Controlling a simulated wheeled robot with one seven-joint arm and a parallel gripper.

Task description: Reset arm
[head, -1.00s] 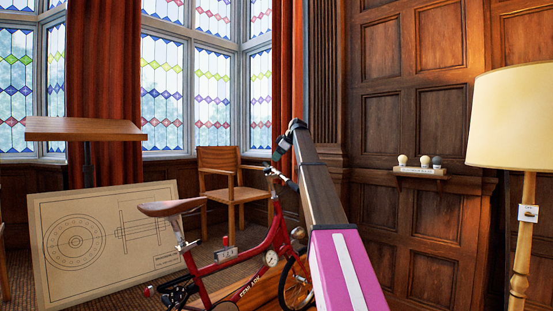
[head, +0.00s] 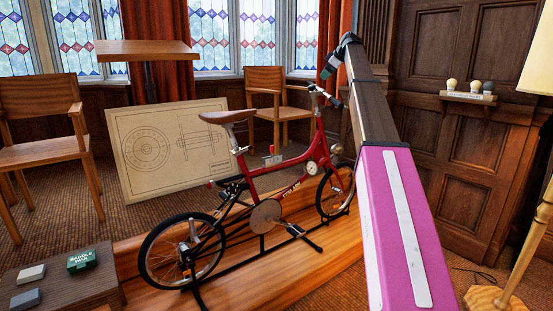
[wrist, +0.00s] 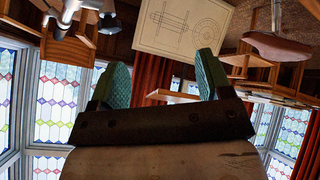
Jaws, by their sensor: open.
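My gripper (head: 332,66) is at the far end of my raised arm, above the handlebar end of a red bicycle (head: 268,183). In the head view it is small and dark with a green fingertip, and part of it is hidden. In the wrist view my gripper (wrist: 163,78) shows two green pads set wide apart with nothing between them. It is open and empty. The wrist picture looks upside down.
The bicycle stands on a wooden platform (head: 290,283). A drawing board (head: 166,150) leans behind it, with a chair (head: 264,80) nearby. Another chair (head: 40,125) and a low table (head: 75,287) are at left. A lamp (head: 540,75) stands at right near panelled walls.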

